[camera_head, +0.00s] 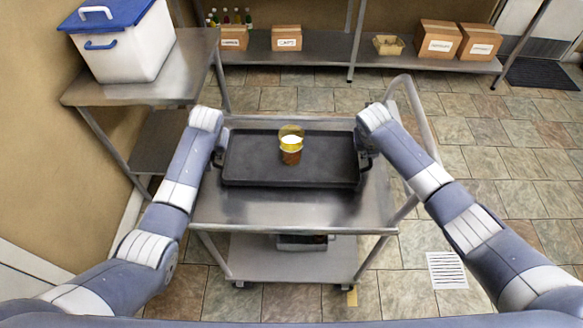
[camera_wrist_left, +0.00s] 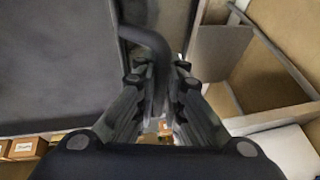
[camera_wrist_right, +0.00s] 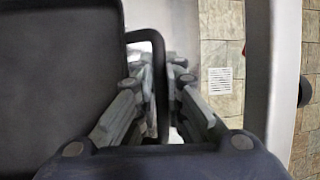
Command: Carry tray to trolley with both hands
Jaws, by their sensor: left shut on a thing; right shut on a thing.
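The dark grey tray (camera_head: 250,170) is over the top shelf of the steel trolley (camera_head: 290,212) in the head view. Whether it touches the shelf I cannot tell. A small jar (camera_head: 291,150) with an amber band and yellow top stands on the tray. My left gripper (camera_head: 220,158) is shut on the tray's left handle, which shows in the left wrist view (camera_wrist_left: 150,42). My right gripper (camera_head: 364,158) is shut on the tray's right handle, which shows in the right wrist view (camera_wrist_right: 150,38). The fingers are partly hidden by my wrists in the head view.
A steel table (camera_head: 150,92) with a white bucket (camera_head: 130,50) with blue lid stands at the left. The trolley's push handle (camera_head: 418,115) rises at its right. A back shelf (camera_head: 330,58) holds cardboard boxes (camera_head: 287,38). Tiled floor at the right is open.

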